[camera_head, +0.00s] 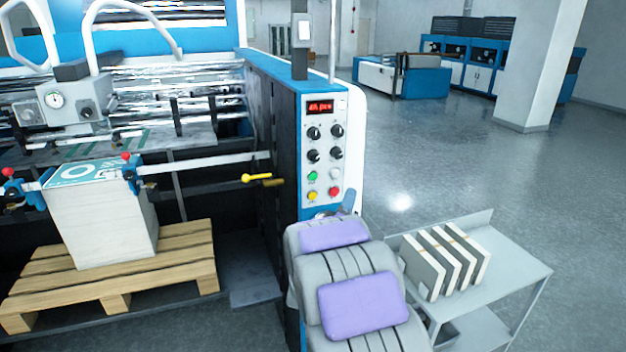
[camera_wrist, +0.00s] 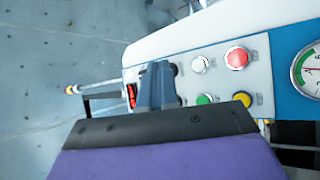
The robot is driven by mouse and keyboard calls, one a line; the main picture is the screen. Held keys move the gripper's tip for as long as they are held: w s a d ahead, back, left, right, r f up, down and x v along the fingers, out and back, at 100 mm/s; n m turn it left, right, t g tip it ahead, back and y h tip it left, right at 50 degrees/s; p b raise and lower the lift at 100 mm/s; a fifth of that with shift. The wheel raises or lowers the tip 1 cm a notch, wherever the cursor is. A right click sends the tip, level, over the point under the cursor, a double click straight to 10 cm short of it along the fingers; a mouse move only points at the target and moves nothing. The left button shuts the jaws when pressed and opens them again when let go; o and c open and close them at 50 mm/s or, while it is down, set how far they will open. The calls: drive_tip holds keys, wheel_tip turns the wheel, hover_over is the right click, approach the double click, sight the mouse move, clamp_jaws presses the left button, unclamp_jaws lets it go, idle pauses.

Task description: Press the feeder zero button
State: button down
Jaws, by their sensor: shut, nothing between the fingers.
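The control panel (camera_head: 324,175) stands on the end of the blue-and-white machine. It carries a red display (camera_head: 320,107), several black knobs, and a green button (camera_head: 312,176), white button (camera_head: 335,173), yellow button (camera_head: 312,196) and red button (camera_head: 334,192). Their labels are too small to read, so I cannot tell which is feeder zero. My gripper (camera_wrist: 160,85) is shut and empty in the wrist view, in front of the panel. It hides the knobs, beside the green button (camera_wrist: 205,100) and white button (camera_wrist: 199,64). In the head view my arm mostly hides it.
A grey cart (camera_head: 510,270) with several upright boards stands right of my arm. A yellow-handled lever (camera_head: 257,179) sticks out left of the panel. A wooden pallet (camera_head: 180,260) bears a paper stack (camera_head: 105,225) at left. The floor at right is open.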

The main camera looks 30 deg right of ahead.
sight(335, 173)
drive_tip(key=w+d, duration=0.1)
drive_tip(key=w, duration=0.1)
drive_tip(key=w+d+p, duration=0.1)
drive_tip(key=w, duration=0.2)
drive_tip(key=w+d, duration=0.1)
drive_tip(key=w, duration=0.2)
drive_tip(key=shift+w+f, duration=0.1)
drive_tip(key=shift+w, duration=0.05)
idle(1.5)
drive_tip(key=shift+d, duration=0.15)
drive_tip(key=shift+d+f, duration=0.1)
drive_tip(key=shift+d, duration=0.15)
drive_tip(key=shift+a, duration=0.25)
